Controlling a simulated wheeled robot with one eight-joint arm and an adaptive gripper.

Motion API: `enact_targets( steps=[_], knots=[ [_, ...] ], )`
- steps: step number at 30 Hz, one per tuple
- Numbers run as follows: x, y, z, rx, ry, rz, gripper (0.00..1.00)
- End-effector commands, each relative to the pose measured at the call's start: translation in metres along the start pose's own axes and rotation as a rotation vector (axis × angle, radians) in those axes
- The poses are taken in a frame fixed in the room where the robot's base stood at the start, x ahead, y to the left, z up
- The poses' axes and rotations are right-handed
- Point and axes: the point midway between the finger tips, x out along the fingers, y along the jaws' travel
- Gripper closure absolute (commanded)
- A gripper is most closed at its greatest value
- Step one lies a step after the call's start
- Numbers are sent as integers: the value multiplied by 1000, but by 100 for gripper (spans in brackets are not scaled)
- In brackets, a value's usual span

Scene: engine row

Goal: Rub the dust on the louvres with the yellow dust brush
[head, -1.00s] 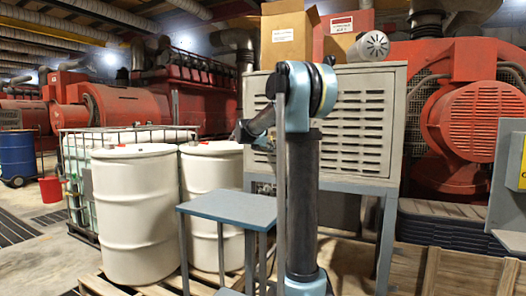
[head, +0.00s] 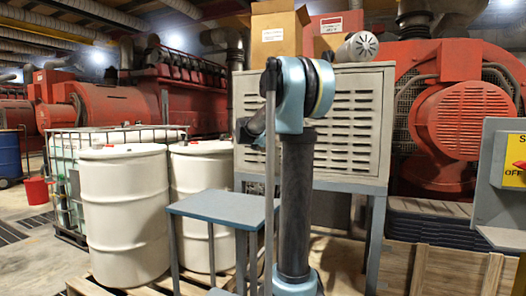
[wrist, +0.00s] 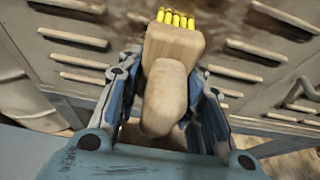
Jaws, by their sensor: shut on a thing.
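In the wrist view the dust brush (wrist: 168,85) has a pale wooden body and a short row of yellow bristles at its far end. My gripper (wrist: 166,72) is shut on the wooden body, with a blue-grey finger on each side. The bristles point toward a grey panel of louvres (wrist: 85,62). Brown dust (wrist: 225,18) smears this panel around and beyond the bristles. I cannot tell whether the bristles touch it. In the head view the louvred grey cabinet (head: 350,120) stands behind my arm, which hides the gripper and brush.
A blue-grey table (head: 222,207) stands left of my arm. White drums (head: 124,215) stand on a pallet at the left. A cardboard box (head: 278,32) and a metal canister (head: 358,46) sit on the cabinet. A wooden crate (head: 440,268) and a control panel (head: 498,180) are at the right.

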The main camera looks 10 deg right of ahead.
Motion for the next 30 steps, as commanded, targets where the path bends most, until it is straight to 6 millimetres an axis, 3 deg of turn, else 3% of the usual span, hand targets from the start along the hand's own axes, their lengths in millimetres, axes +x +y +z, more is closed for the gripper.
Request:
enact_targets(
  steps=[30],
  knots=[
    [2,-59,1,2,0,-3,85]
  ],
)
